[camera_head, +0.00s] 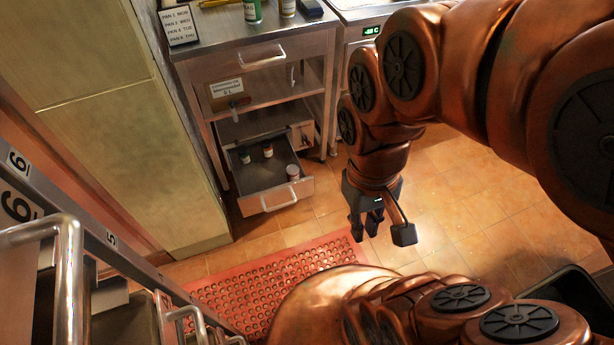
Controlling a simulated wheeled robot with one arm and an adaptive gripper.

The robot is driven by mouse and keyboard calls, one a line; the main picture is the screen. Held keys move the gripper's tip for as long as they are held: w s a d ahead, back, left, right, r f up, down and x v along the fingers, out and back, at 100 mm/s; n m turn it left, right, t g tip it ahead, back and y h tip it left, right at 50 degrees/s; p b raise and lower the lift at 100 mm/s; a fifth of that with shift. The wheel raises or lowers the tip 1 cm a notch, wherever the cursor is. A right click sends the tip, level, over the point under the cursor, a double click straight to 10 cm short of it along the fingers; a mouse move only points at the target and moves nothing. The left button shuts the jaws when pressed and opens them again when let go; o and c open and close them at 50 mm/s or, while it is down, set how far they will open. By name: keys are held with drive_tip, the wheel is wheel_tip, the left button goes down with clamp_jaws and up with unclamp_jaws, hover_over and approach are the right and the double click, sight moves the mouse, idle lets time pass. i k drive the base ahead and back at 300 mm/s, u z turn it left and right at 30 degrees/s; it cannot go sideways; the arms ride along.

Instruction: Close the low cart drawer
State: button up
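The low cart drawer (300,189) is pulled out near the floor, at the bottom of the steel cart (207,124). Its metal front carries a bright bar handle (279,201). My gripper (384,236) hangs to the right of the drawer front, pointing down over the tiles. Its dark fingers are spread apart with nothing between them. It is apart from the drawer and its handle.
A red perforated mat (262,290) lies in front of the drawer. The upper drawer (240,62) is shut. A label sign (178,26) and bottles stand on the cart top. A beige panel (110,110) is at left. Tiled floor (465,205) at right is clear.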

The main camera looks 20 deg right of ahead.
sight(262, 185)
drive_tip(key=u, duration=0.05)
drive_tip(key=i, duration=0.95)
drive_tip(key=u, duration=0.05)
